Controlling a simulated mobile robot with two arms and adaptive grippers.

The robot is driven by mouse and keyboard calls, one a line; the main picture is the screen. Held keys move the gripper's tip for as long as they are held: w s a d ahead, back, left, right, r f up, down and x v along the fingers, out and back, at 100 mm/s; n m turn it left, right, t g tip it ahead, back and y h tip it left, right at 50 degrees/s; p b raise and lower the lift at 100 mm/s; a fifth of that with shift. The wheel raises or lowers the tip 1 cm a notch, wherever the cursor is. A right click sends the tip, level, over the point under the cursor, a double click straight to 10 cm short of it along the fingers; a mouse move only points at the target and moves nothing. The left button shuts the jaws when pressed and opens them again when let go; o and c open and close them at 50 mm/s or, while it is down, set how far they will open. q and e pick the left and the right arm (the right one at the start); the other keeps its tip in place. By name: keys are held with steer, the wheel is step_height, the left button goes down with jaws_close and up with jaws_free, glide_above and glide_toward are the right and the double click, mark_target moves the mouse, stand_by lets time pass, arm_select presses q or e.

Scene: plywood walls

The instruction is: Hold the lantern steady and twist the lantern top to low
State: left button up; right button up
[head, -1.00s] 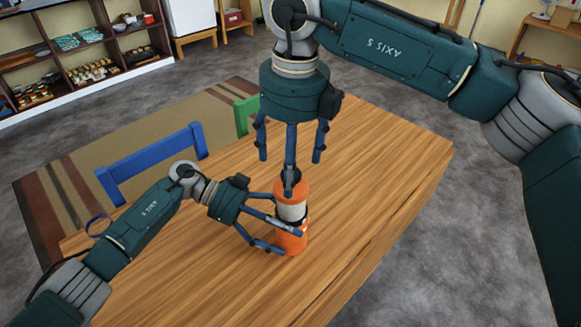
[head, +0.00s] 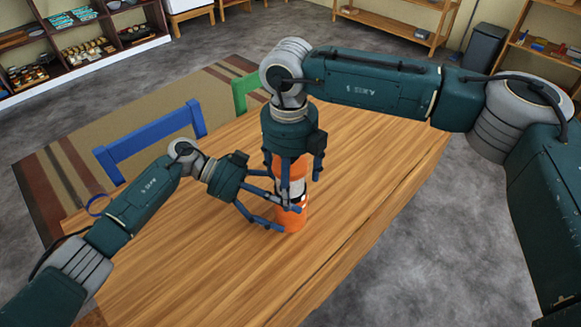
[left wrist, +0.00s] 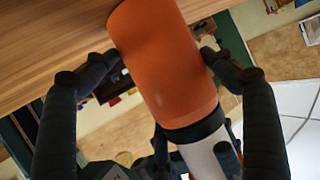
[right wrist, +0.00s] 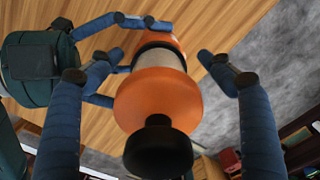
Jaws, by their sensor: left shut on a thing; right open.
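The orange lantern (head: 292,219) stands upright on the wooden table, with a pale middle band. In the left wrist view its orange base (left wrist: 165,65) lies between the fingers, with the white band below. My left gripper (head: 284,205) is shut on the lantern from the side, low on its body. My right gripper (head: 297,178) is open above, pointing down, with its fingers around the lantern's upper part. In the right wrist view the orange lantern top (right wrist: 158,98) and its black knob (right wrist: 158,150) sit between the spread fingers, which appear apart from it.
Shelves (head: 85,45) with small goods are at the back left.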

steer(key=shift+f, duration=0.2)
steer(key=shift+w+d, duration=0.1)
steer(key=c, duration=1.1)
steer(key=o, duration=1.1)
steer(key=shift+r, duration=0.1)
steer(key=r, duration=1.2)
steer(key=shift+a, duration=0.2)
